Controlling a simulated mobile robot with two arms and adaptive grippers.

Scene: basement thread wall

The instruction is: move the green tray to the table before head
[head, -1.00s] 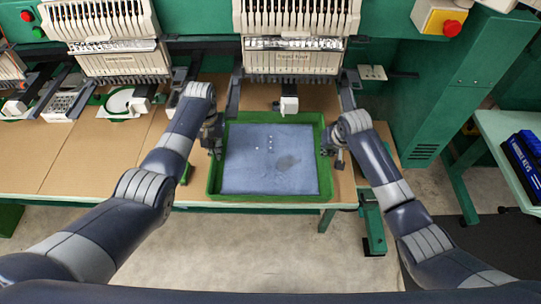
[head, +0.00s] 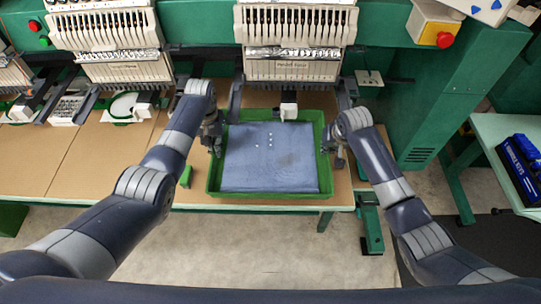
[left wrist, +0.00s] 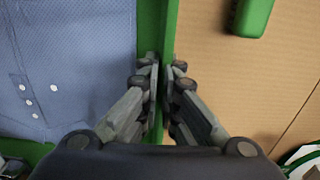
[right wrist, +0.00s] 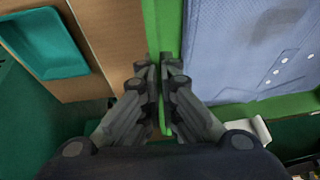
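The green tray (head: 270,195) is in the middle of the head view, over the brown table top in front of a sewing head. A folded blue-grey cloth with small white buttons (head: 270,160) lies in it. My left gripper (head: 214,147) is shut on the tray's left wall, and the left wrist view shows its fingers (left wrist: 161,75) on both sides of the green rim. My right gripper (head: 334,148) is shut on the right wall, with its fingers (right wrist: 161,75) pinching that rim. I cannot tell whether the tray's bottom touches the table.
The embroidery head (head: 294,65) and its white presser part (head: 288,108) stand close behind the tray. The brown table (head: 90,165) is mostly clear to the left, with a small green block (head: 186,177) beside the tray. A side table at right holds a blue box (head: 520,165).

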